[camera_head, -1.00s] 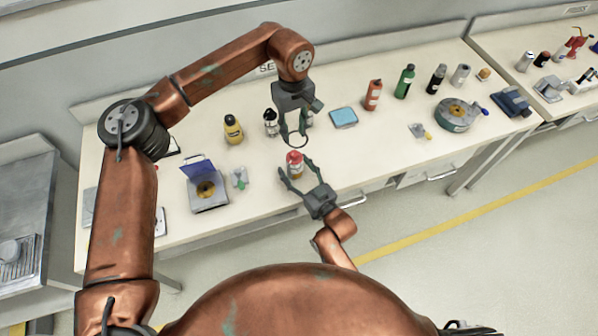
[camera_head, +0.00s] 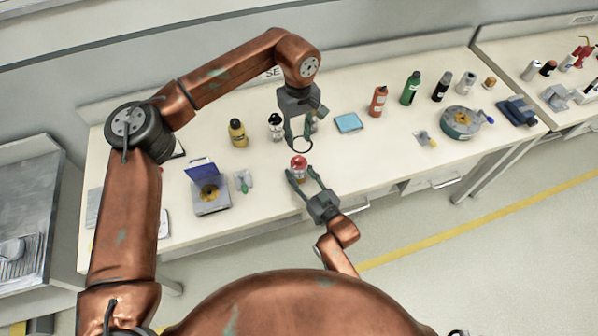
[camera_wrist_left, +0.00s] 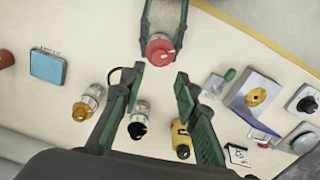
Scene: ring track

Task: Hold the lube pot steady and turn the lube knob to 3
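The lube pot (camera_head: 299,174) stands upright near the front edge of the bench, with its red knob (camera_head: 299,161) on top. The knob also shows from above in the left wrist view (camera_wrist_left: 159,50). My right gripper (camera_head: 300,174) reaches in from the front, with one finger against each side of the pot below the knob. My left gripper (camera_head: 301,142) hangs just behind and above the pot, open and empty. Its fingers are spread wide in the left wrist view (camera_wrist_left: 160,95). The scale on the knob is too small to read.
A yellow bottle (camera_head: 238,133) and a dark-capped jar (camera_head: 275,127) stand behind to the left. A box with a blue lid (camera_head: 209,194) is at left. A blue pad (camera_head: 348,123) and a red-orange bottle (camera_head: 377,101) are at right.

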